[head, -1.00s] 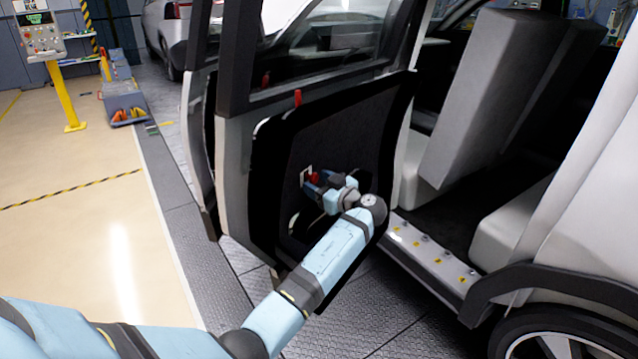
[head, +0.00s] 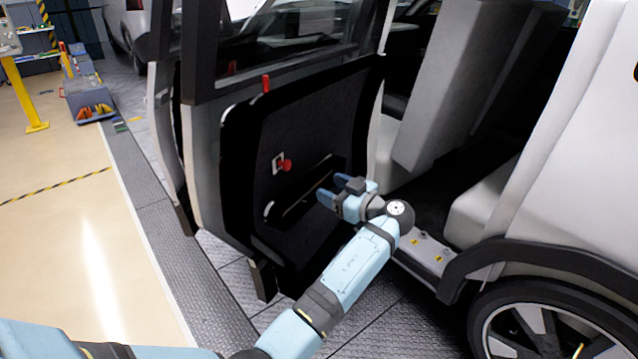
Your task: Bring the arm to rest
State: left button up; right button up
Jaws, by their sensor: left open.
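My left arm (head: 350,275) comes in from the lower left and reaches toward the inner panel of the open car door (head: 230,130). My left gripper (head: 331,190) is open and empty, with its blue fingers pointing left in front of the dark door panel (head: 318,130). A red knob on a pale plate (head: 283,164) sits on the panel, up and left of the fingers and apart from them. A slanted recess or handle (head: 290,205) lies just left of the fingertips; I cannot tell whether they touch it. My right gripper is not in view.
The car body with its sill (head: 425,250) and wheel (head: 535,325) stands on the right. A red tab (head: 266,84) is on the door's upper edge. The pale floor (head: 70,240) is clear.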

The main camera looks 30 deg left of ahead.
pick_arm(q)
jog(key=shift+d, duration=0.3)
